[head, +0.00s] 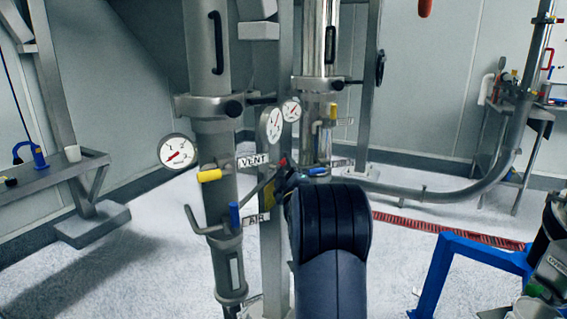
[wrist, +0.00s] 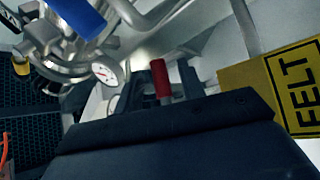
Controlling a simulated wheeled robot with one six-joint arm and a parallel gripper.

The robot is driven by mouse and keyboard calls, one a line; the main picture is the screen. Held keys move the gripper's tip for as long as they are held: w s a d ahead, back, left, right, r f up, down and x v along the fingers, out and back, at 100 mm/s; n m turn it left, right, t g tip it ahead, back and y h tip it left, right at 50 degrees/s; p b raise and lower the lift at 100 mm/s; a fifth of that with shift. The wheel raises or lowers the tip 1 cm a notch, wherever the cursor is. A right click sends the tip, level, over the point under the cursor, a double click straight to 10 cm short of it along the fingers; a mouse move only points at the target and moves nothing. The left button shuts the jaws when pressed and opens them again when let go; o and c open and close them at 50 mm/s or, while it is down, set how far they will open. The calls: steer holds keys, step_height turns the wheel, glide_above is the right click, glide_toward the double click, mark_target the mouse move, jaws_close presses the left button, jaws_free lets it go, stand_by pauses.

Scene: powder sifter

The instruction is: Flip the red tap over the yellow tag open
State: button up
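The red tap handle (wrist: 160,78) shows in the wrist view as an upright red grip, just beyond my dark gripper body. My gripper (wrist: 160,92) has one dark finger on each side of the handle, and narrow gaps seem to show between them. The handle's base and valve are hidden behind my gripper. The yellow tag (wrist: 292,88), lettered FELT, is to the right of the handle in the wrist view. In the head view, a small red tip (head: 283,161) shows beside my gripper (head: 289,175), and my arm covers most of the area around it.
A steel column carries a yellow-handled tap (head: 209,175) by a VENT label (head: 253,161) and a blue-handled tap (head: 234,215) by an AIR label (head: 257,219). Gauges (head: 178,151) stand close by. A blue frame (head: 470,246) stands at the right.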

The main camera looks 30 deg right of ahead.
steer(key=shift+x, duration=0.85)
steer(key=shift+c, duration=0.6)
jaws_close()
